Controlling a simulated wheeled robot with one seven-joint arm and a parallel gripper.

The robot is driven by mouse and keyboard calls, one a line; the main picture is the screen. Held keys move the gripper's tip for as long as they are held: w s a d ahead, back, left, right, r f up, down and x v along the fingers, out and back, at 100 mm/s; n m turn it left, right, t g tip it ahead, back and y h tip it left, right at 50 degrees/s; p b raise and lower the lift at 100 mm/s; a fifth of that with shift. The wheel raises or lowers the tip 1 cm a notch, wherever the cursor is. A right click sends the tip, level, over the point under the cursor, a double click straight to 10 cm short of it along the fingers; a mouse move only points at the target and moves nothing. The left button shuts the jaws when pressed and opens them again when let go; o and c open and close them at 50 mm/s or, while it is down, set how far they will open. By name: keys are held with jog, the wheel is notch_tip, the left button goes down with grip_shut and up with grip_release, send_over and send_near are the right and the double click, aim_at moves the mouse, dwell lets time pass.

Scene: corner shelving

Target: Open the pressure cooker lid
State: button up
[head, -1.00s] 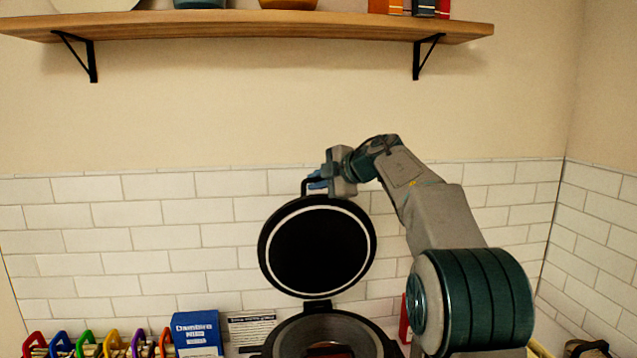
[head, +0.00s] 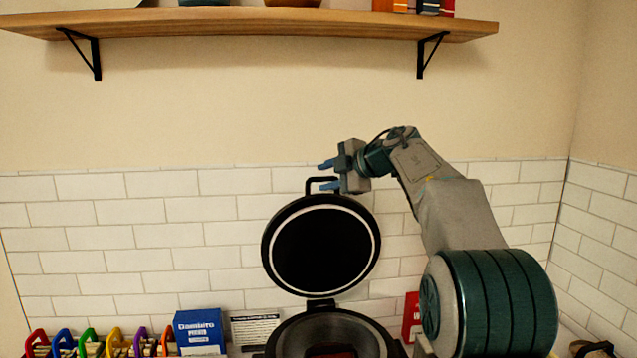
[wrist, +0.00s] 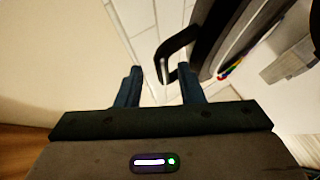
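The pressure cooker (head: 335,330) stands at the bottom centre of the head view, its lower part cut off by the frame. Its round black lid (head: 320,248) stands swung up on the rear hinge, its light ring and dark inside facing the camera. The lid's handle (head: 309,186) is a black loop at the top edge; it also shows in the wrist view (wrist: 166,58). My gripper (head: 326,174) is at the lid's top, by the handle. In the wrist view my gripper (wrist: 159,85) has its two blue fingers wide apart, with nothing clamped between them.
A blue box (head: 200,332), a printed card (head: 254,330) and a row of coloured clip-like items (head: 100,343) stand left of the cooker. A red box (head: 411,318) is to its right.

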jog(key=b+v, duration=0.1)
jog(key=v, duration=0.9)
jog(key=shift+s+d+r, duration=0.15)
jog(key=shift+s+d, duration=0.05)
